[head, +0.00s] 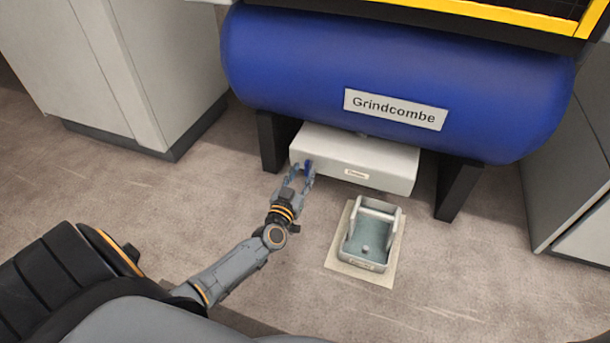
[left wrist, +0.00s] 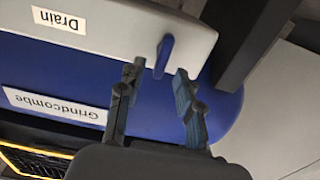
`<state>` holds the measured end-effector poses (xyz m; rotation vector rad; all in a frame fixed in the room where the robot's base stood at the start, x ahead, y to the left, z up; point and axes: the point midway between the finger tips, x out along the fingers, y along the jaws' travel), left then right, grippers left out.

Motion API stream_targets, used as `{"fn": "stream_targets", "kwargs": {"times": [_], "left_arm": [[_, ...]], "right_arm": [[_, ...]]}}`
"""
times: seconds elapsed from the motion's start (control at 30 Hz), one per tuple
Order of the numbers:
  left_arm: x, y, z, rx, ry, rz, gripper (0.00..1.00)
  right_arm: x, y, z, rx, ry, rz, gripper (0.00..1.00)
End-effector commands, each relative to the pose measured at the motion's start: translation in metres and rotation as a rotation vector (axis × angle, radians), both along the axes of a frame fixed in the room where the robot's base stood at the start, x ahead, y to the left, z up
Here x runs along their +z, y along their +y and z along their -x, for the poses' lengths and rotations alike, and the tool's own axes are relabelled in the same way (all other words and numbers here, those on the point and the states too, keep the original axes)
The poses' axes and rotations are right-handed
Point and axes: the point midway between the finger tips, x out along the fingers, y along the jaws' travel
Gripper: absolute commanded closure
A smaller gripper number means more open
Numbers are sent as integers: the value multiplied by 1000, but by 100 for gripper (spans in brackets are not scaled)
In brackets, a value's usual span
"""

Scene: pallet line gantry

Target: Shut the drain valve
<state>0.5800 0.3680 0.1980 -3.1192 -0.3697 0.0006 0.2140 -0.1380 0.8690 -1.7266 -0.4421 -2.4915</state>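The drain valve shows as a small blue lever (head: 308,166) on the left part of a pale box (head: 385,166) under the blue tank. In the left wrist view the lever (left wrist: 164,52) sticks out from the pale box face (left wrist: 110,22), beside a label reading "Drain". My left gripper (head: 301,172) is at the lever. In the left wrist view its two fingers (left wrist: 160,69) are apart, with the lever's free end between their tips. I see a gap on each side of the lever. My right gripper is not in view.
The blue tank (head: 280,65), labelled "Grindcombe", stands on dark legs (head: 458,190). A grey-green open tray (head: 372,235) sits on a pale mat (head: 341,262) below the box. Grey cabinets stand left (head: 130,70) and right (head: 570,170). The floor at left is clear.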

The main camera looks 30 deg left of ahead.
Motion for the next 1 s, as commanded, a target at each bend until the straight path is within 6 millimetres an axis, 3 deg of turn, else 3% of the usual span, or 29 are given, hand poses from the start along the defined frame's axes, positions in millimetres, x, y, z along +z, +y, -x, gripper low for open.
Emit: {"fn": "stream_targets", "kwargs": {"times": [0.2,0.5,0.53,0.7,1.0], "left_arm": [[-1,5,-20,1,0,0,65],[0,5,-22,0,1,0,65],[0,5,-22,0,1,0,67],[0,5,-22,0,0,0,100],[0,5,-22,0,-2,10,100]], "right_arm": [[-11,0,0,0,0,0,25],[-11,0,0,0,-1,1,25],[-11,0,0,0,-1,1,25],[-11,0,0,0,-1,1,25],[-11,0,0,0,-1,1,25]]}}
